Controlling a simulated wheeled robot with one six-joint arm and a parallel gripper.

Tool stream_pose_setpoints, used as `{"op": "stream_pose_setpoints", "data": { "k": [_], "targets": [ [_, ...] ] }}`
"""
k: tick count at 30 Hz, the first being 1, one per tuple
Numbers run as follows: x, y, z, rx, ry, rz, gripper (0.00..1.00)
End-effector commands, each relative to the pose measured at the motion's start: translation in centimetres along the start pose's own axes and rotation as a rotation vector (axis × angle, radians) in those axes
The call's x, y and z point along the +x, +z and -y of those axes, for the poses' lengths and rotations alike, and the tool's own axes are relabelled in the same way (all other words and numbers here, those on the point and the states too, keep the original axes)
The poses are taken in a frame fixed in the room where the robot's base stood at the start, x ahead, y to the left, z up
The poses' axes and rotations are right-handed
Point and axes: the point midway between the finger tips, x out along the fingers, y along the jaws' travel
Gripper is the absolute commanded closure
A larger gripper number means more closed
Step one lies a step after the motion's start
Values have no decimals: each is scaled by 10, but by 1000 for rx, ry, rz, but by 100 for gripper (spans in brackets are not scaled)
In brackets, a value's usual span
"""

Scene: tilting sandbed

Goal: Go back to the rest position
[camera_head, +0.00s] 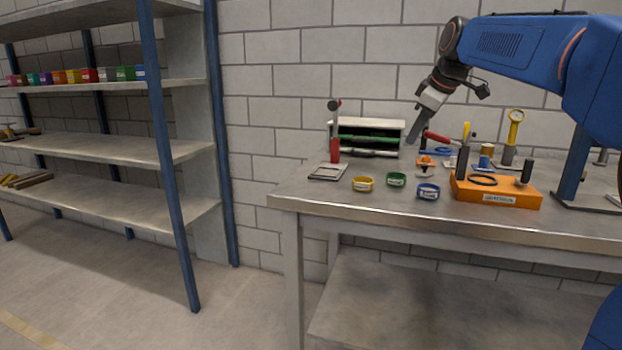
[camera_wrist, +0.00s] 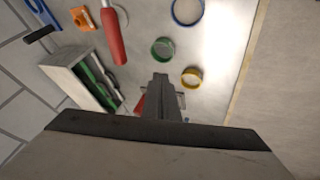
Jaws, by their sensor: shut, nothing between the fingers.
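My gripper (camera_head: 413,133) hangs from my blue arm above the back part of the metal workbench (camera_head: 310,196). It points down, shut and empty, in front of the white rack. In the wrist view the shut fingers (camera_wrist: 160,80) point toward the bench top. They overlap a red-handled item on the bench behind them, which is partly hidden. No mark of a rest position shows in either view.
A white rack with green items (camera_head: 368,122) stands at the back. Yellow (camera_head: 362,184), green (camera_head: 396,180) and blue (camera_head: 428,191) rings lie near the front. An orange block (camera_head: 495,197) holds tools at right. Shelving (camera_head: 110,150) stands left, with open floor before it.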

Motion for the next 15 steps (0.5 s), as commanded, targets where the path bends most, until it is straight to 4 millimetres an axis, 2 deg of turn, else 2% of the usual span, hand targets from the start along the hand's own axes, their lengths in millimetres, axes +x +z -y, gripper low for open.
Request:
{"op": "stream_pose_setpoints", "data": {
  "k": [6,15],
  "targets": [
    [-10,47,64,160,6,35,100],
    [-8,124,161,397,26,86,100]
  ]
}}
